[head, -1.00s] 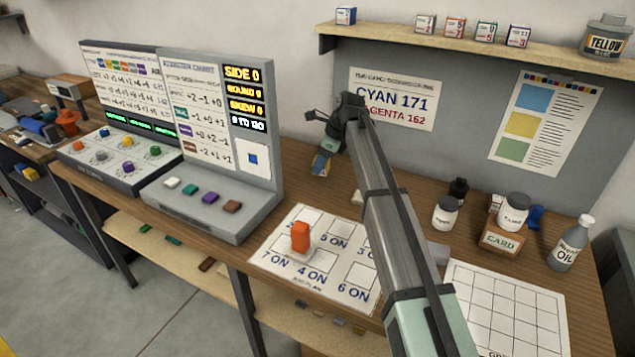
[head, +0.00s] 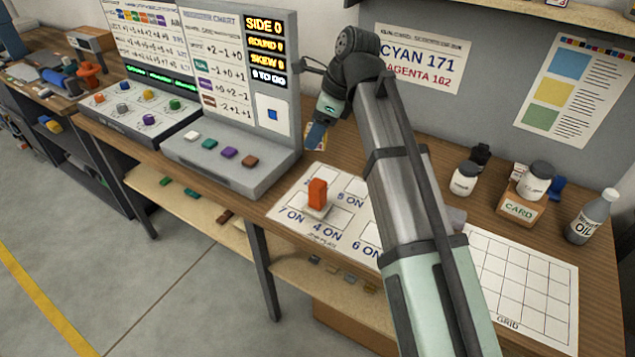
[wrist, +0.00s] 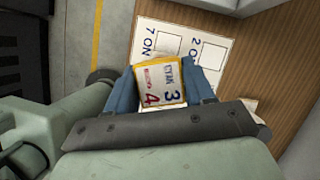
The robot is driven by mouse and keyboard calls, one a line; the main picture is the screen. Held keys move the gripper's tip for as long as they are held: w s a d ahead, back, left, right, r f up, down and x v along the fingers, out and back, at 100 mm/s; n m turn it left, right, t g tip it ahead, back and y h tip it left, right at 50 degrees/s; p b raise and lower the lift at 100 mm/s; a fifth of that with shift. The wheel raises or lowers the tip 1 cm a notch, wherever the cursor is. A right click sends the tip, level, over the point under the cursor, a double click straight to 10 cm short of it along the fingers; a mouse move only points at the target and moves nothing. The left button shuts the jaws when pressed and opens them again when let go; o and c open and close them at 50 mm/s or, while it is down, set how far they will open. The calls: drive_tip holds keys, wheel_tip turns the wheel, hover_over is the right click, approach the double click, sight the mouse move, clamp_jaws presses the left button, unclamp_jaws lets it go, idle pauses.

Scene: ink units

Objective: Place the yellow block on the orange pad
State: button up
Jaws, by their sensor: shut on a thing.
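My gripper (wrist: 165,92) has blue fingers and is shut on a block (wrist: 160,82) with yellow edges and a white face printed "CYAN 3" and a red 4. In the head view my gripper (head: 318,135) is in front of the back wall, just right of the console, and hides most of the block. I cannot make out a flat orange pad. An upright orange block (head: 317,193) stands on a small white base on the printed sheet (head: 345,236). A brownish-orange key (head: 249,161) is at the right end of the console's key row.
The grey console (head: 235,155) stands close left of my gripper. At the right are a card box (head: 520,210), white jars (head: 465,178), an oil bottle (head: 592,217) and a grid sheet (head: 520,275). A narrow strip of bare table lies between console and printed sheet.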

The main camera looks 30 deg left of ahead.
sight(317, 183)
drive_tip(key=shift+s+d+f, duration=0.3)
drive_tip(key=shift+s+d, duration=0.2)
drive_tip(key=shift+s, duration=0.05)
drive_tip(key=shift+f, duration=4.9)
drive_tip(key=shift+f, duration=0.15)
drive_tip(key=o, duration=1)
drive_tip(key=v, duration=1.2)
drive_tip(key=shift+w, duration=0.1)
